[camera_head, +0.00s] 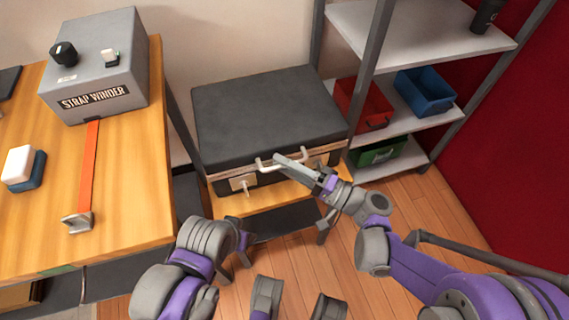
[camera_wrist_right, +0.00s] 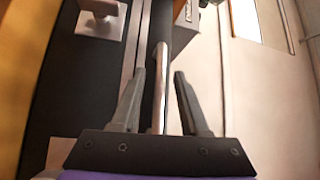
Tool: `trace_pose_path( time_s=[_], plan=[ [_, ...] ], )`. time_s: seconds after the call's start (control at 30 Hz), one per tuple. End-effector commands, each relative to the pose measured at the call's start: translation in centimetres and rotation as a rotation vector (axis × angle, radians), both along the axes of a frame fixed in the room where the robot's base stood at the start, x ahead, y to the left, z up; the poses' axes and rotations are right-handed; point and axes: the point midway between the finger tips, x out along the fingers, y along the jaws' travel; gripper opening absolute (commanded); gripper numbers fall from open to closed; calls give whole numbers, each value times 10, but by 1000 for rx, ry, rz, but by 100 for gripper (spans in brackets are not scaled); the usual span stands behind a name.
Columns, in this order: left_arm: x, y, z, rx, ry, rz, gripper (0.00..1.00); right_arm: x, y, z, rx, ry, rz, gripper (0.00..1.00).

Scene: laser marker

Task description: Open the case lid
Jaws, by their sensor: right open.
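The dark grey case (camera_head: 268,108) lies flat with its lid shut on a low wooden stand. A pale handle (camera_head: 282,163) is on its front face, with a latch plate (camera_head: 243,183) to the left and another latch toward the right. My right gripper (camera_head: 287,163) is at the handle and hides part of it. In the right wrist view my gripper (camera_wrist_right: 160,75) is open, and the handle (camera_wrist_right: 158,95) runs as a pale bar between its fingers. I cannot tell whether they touch it.
A wooden bench (camera_head: 130,215) with a strap winder (camera_head: 98,68) stands at the left, close to the case. A metal shelf (camera_head: 420,40) with a red bin (camera_head: 364,103), a blue bin (camera_head: 426,90) and a green bin (camera_head: 378,152) stands at the right.

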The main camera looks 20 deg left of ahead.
Motion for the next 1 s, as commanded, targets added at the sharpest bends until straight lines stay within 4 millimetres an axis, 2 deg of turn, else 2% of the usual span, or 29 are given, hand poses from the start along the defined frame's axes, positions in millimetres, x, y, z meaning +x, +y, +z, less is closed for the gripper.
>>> trace_pose_path(
  time_s=[0.23,0.5,1.0],
  plan=[
    [0,0,0,0,0,0,50,0,1,0,0,0,0,45],
    [0,0,0,0,0,0,50,0,1,0,0,0,0,0],
    [0,0,0,0,0,0,50,0,1,0,0,0,0,0]
  ],
)
